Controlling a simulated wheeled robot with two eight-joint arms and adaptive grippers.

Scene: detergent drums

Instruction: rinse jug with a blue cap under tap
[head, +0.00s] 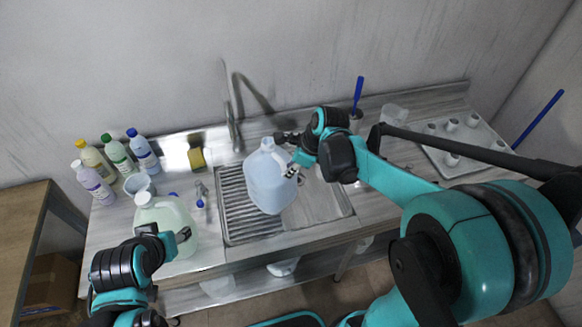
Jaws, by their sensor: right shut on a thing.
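A pale blue translucent jug (268,182) is held upright over the sink (233,205). Its cap (267,144) looks pale, and its exact colour is hard to tell. My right gripper (289,156) is shut on this jug at its upper right side, near the handle. The grey tap (233,125) rises behind the sink, with its spout end just left of and behind the jug's top. I see no running water. My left gripper (178,237) is beside a pale green jug (168,218) with a whitish cap, left of the sink; whether its fingers are open is unclear.
Several bottles (118,157) and a small tub (139,184) stand at the back left, near a yellow sponge (197,158). A blue-handled brush (358,90) stands behind my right arm. A white tray (471,146) with several cups is at the right.

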